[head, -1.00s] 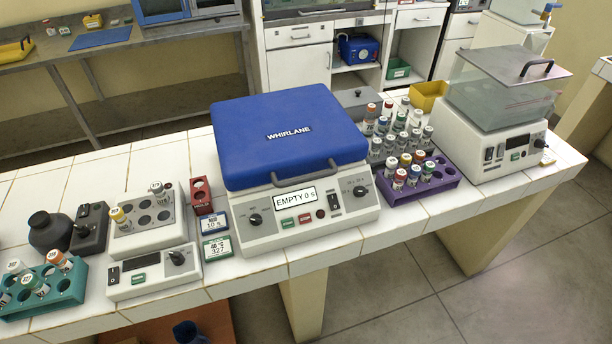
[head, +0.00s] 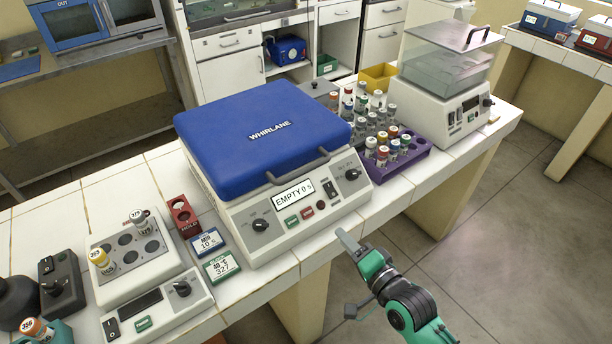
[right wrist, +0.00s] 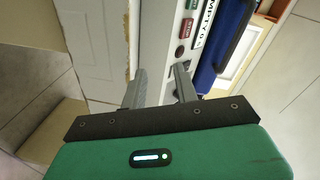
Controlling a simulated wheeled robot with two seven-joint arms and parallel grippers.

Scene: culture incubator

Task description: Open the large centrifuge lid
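The large centrifuge (head: 300,222) stands on the white tiled bench, and its display reads EMPTY 0 s. Its blue WHIRLANE lid (head: 255,125) is down, with a grey bar handle (head: 298,166) along the front edge. My right gripper (head: 347,240) is in front of the centrifuge's right front corner, below the handle and apart from it. In the right wrist view the fingers (right wrist: 158,82) are spread with nothing between them. The front panel (right wrist: 183,40), blue lid (right wrist: 207,75) and handle (right wrist: 237,38) lie beyond them. My left gripper is not in view.
A purple rack (head: 412,160) of capped tubes stands close to the centrifuge's right side. A clear-lidded device (head: 440,105) is farther right. Timer blocks (head: 220,267) and a tube block (head: 112,268) are to the left. The floor in front of the bench is clear.

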